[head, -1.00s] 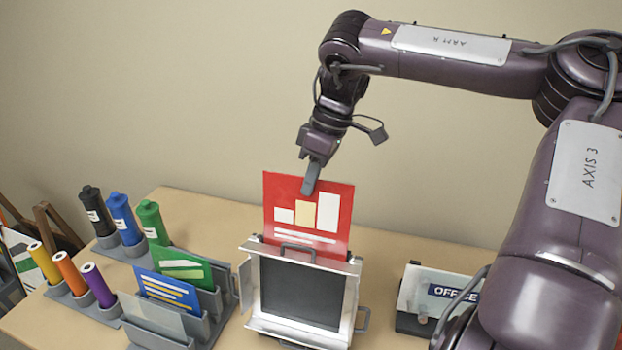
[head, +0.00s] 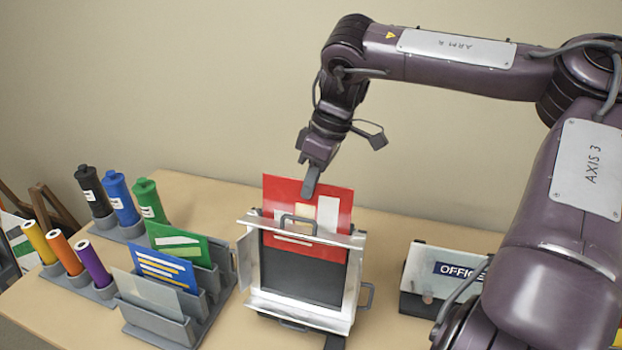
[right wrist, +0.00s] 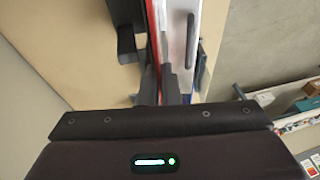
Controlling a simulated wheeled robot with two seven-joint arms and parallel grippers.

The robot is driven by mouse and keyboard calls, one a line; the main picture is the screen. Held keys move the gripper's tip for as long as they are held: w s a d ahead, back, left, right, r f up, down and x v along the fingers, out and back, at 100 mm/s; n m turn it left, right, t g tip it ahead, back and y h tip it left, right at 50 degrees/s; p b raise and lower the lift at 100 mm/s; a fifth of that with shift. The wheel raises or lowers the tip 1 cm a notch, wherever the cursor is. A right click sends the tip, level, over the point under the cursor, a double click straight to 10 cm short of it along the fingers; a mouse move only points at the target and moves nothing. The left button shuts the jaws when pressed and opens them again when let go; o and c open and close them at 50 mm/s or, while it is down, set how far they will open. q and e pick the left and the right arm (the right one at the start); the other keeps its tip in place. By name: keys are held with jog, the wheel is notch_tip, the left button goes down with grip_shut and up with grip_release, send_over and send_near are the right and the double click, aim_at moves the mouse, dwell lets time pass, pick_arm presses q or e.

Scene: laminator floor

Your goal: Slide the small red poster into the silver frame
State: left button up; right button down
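The small red poster (head: 283,190) stands upright in the top of the silver frame (head: 300,311). Its upper part sticks out above the frame. Its lower strip shows in the frame's window, above the dark backing. My right gripper (head: 310,188) is shut on the poster's top edge. In the right wrist view, the fingers (right wrist: 160,88) sit on either side of the poster's thin red edge (right wrist: 154,40), close to the frame (right wrist: 178,35). My left gripper is not in view.
A grey rack (head: 222,275) with green, blue and pale sheets stands left of the frame. Coloured tubes (head: 95,262) and bottles (head: 121,200) stand farther left. An office sign (head: 428,262) is at the right. Bare table lies behind the rack.

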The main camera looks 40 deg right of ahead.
aim_at(310, 204)
jog(key=shift+s+a+f+b, duration=0.15)
jog(key=shift+f+b, duration=0.4)
jog(key=shift+f, duration=0.4)
jog(key=shift+a+f+b, duration=0.1)
jog(key=shift+f+b, duration=0.45)
jog(key=shift+f, duration=0.35)
jog(key=c, duration=1.6)
grip_release()
jog(key=shift+o, duration=0.2)
jog(key=shift+r, duration=0.1)
jog(key=b+v, duration=0.1)
jog(key=v, duration=0.6)
jog(key=shift+r, duration=0.3)
jog(key=shift+d, duration=0.1)
